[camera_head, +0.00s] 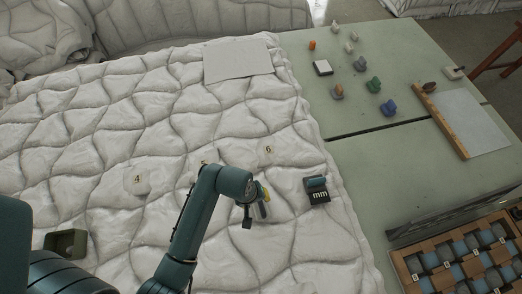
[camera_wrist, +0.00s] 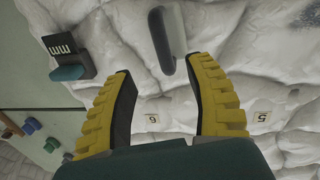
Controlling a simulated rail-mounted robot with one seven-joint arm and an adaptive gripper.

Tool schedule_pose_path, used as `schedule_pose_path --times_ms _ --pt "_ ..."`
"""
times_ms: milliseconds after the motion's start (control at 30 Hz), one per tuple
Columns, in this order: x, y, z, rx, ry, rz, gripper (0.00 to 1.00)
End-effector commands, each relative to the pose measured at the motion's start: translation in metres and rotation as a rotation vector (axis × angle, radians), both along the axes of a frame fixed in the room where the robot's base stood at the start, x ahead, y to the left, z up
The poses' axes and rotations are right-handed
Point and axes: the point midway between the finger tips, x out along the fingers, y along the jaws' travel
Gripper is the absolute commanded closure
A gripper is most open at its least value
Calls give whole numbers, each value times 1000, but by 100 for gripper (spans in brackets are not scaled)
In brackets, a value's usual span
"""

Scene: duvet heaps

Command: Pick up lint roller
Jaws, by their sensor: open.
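A long rounded object with a white face and a dark grey edge lies on the quilted duvet (camera_head: 105,95); it looks like the lint roller (camera_wrist: 168,40), though I cannot be sure. In the wrist view it lies at the top, between and just beyond the fingertips, with its near end close to the right finger. My gripper (camera_wrist: 161,68) is open, with yellow ribbed fingers and nothing held. In the head view my gripper (camera_head: 259,204) is low over the duvet, and my arm and fingers hide much of what lies below it.
A black block with white marks and a teal top (camera_head: 317,190) lies right of my gripper. Number markers 4 (camera_head: 137,179) and 6 (camera_head: 268,150) lie on the duvet. A green table (camera_head: 350,50) holds several small coloured pieces. A dark green box (camera_head: 66,243) lies at the left.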

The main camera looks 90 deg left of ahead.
Motion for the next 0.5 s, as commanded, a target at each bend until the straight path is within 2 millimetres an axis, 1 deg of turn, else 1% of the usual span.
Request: schedule_pose_path --times_ms 33,100,200,367,500 --pt "3 0 -14 -2 2 -2 46" --pt "6 2 -28 0 0 -2 46" --pt "8 3 -42 2 -1 -2 46" --pt "10 4 -59 1 0 -2 46" --pt "12 6 -84 2 0 -3 46"
